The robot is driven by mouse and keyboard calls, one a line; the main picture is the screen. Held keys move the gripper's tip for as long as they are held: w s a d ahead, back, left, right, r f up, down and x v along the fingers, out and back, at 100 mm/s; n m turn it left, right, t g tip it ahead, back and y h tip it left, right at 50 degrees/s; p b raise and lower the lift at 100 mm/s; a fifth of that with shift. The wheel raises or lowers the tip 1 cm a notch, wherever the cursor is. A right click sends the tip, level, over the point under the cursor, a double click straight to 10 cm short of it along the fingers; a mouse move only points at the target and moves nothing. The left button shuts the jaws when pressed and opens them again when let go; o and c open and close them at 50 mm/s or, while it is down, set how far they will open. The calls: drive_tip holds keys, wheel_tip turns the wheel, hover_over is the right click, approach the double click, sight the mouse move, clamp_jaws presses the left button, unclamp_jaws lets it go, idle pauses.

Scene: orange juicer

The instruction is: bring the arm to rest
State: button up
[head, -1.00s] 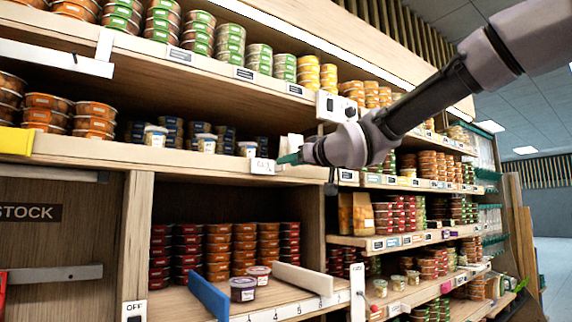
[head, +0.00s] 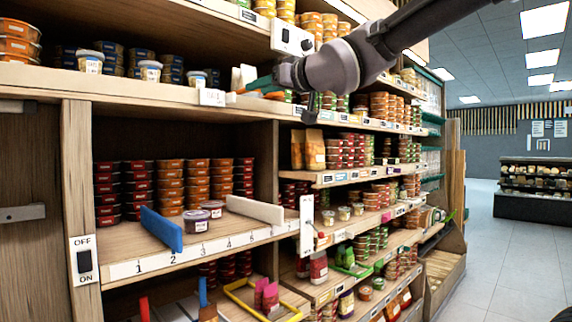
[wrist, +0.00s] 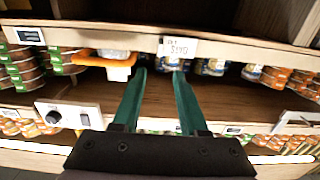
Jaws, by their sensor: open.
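My arm (head: 335,68) reaches in from the upper right of the head view. It ends in my gripper (head: 248,88), whose green fingers are at the front edge of the upper shelf (head: 130,92), close to a white price tag (head: 211,97). In the wrist view my gripper (wrist: 161,76) has its two green fingers apart with nothing between them. The fingers point toward the shelf edge and its price tag (wrist: 178,47). Whether they touch the edge I cannot tell.
White-lidded tubs (head: 149,70) stand on the shelf left of the gripper. A control box (head: 293,38) sits on the shelf edge above. Below, a bay holds stacked tubs (head: 170,185), a blue divider (head: 161,228) and a white divider (head: 255,210). Open floor (head: 505,255) lies right.

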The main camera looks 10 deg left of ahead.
drive_tip(key=w+d+f+m+h, duration=0.1)
drive_tip(key=d+f+m+h, duration=0.2)
drive_tip(key=d, duration=0.4)
drive_tip(key=w+d+f+m+t+h, duration=0.1)
drive_tip(key=d+f+m+h, duration=0.2)
drive_tip(key=d, duration=0.5)
drive_tip(key=w+d+f+m+h, duration=0.1)
drive_tip(key=d+f+m+h, duration=0.2)
drive_tip(key=d, duration=0.4)
drive_tip(key=s+d+f+m+g+h, duration=0.2)
drive_tip(key=s+d+f+m+g, duration=0.3)
drive_tip(key=s+d+f, duration=0.9)
drive_tip(key=shift+d+f+g+h, duration=0.3)
drive_tip(key=shift+d+h, duration=0.1)
drive_tip(key=shift+d, duration=0.05)
